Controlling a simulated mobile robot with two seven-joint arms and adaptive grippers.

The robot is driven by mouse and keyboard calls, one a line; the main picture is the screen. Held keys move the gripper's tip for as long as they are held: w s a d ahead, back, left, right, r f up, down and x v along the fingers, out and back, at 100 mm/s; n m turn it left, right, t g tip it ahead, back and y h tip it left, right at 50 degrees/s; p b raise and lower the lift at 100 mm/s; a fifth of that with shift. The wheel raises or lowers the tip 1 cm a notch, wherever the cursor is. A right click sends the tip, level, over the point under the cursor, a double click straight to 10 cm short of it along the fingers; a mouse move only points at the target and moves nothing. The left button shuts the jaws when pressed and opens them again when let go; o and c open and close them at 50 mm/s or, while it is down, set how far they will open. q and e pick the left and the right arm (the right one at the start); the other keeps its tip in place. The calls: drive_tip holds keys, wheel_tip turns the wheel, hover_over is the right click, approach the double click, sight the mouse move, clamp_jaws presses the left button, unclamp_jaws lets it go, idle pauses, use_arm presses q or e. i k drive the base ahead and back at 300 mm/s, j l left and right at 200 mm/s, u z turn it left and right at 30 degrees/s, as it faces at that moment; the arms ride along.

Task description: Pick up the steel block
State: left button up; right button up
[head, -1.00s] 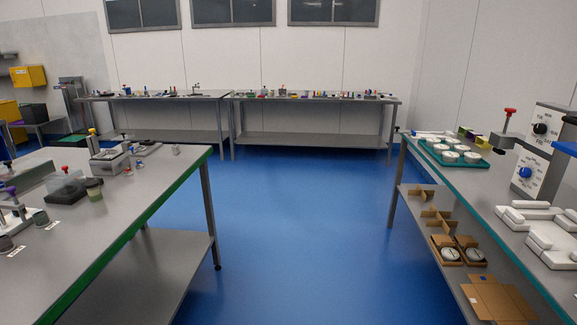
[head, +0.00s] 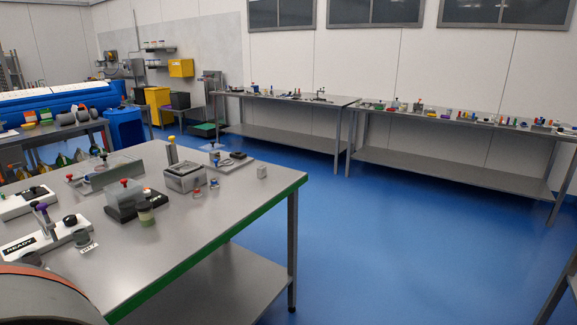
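Neither of my grippers is in view.
A grey box device (head: 184,178), a dark stand with a red knob (head: 125,198) and a white unit marked READY (head: 42,240) stand left of the block. Blue floor (head: 400,240) is free on the right. Two long benches (head: 285,102) (head: 450,130) line the back wall.

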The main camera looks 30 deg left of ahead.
sight(261, 171)
drive_tip(key=i+u, duration=0.2)
drive_tip(key=i, duration=0.2)
drive_tip(key=i+l+u, duration=0.25)
drive_tip(key=i, duration=0.15)
drive_tip(key=i+l+u, duration=0.2)
drive_tip(key=i, duration=0.25)
drive_tip(key=i+l+u, duration=0.25)
drive_tip(key=u, duration=0.2)
drive_tip(key=i+l+u, duration=0.45)
drive_tip(key=j, duration=0.1)
